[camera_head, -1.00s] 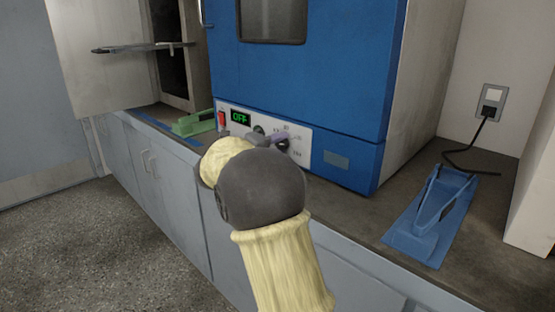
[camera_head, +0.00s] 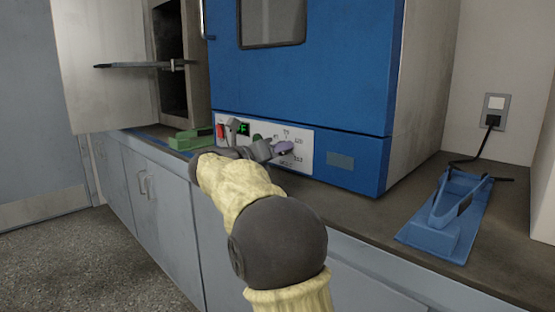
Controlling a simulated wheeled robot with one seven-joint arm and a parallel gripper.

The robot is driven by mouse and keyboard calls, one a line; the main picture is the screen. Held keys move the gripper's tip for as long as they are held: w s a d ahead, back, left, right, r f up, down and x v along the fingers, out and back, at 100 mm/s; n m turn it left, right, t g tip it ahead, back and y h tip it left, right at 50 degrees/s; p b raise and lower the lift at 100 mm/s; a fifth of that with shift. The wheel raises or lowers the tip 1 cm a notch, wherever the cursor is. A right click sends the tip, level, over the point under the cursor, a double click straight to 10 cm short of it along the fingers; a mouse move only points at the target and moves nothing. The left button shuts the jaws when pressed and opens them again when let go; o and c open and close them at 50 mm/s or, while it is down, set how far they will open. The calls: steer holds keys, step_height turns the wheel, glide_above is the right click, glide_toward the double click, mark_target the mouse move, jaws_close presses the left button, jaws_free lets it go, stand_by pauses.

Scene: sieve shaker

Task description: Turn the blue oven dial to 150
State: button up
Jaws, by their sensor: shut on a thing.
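The blue oven (camera_head: 300,90) stands on the counter with a white control panel (camera_head: 305,150) along its lower front. The panel carries a dial with printed marks around it, too small to read surely. My gripper (camera_head: 280,149) reaches the panel from the front left and is shut on the dial. Its fingers hide most of the dial, so I cannot tell where it points.
A green device (camera_head: 190,139) lies on the counter left of the oven, and a blue stand (camera_head: 445,217) lies right. A grey cabinet door (camera_head: 100,60) hangs open at left. A black cord runs from a wall socket (camera_head: 491,111).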

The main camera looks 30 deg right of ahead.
steer(key=shift+f, duration=0.1)
stand_by(0.4)
steer(key=o, duration=1)
steer(key=p+v, duration=0.4)
steer(key=v, duration=1.3)
steer(key=shift+a+p, duration=0.25)
steer(key=shift+p, duration=0.15)
